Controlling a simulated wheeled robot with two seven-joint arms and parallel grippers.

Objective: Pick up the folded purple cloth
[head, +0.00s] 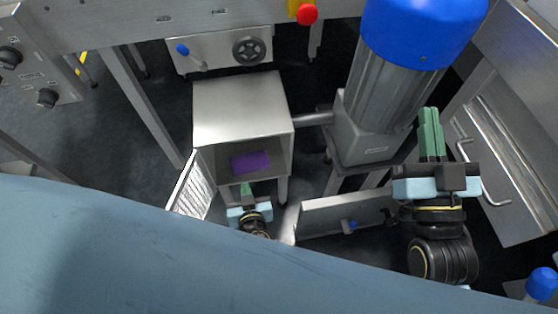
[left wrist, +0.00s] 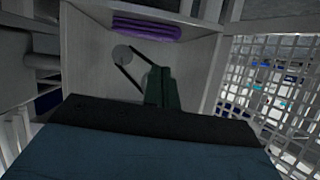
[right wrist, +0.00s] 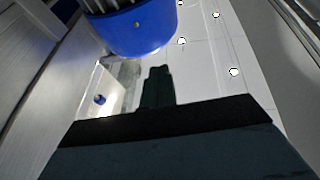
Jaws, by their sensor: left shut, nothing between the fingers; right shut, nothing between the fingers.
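The folded purple cloth (head: 250,161) lies inside the open front of a metal cabinet (head: 240,105). In the left wrist view the cloth (left wrist: 146,28) shows as a folded stack at the top, above the fingers. My left gripper (head: 246,189) is shut and empty, in front of the cabinet opening and short of the cloth. Its closed green fingers (left wrist: 160,88) point toward the cabinet's inside. My right gripper (head: 431,130) is shut and empty, well to the right of the cabinet, beside the blue-capped motor. Its fingers (right wrist: 157,88) also show closed in the right wrist view.
An open door (head: 190,184) stands at the cabinet's left, and a metal panel (head: 345,215) with a blue knob stands to its right. A large grey motor with a blue cap (head: 415,30) stands between the cabinet and my right gripper. A blue-grey surface (head: 150,250) fills the lower left.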

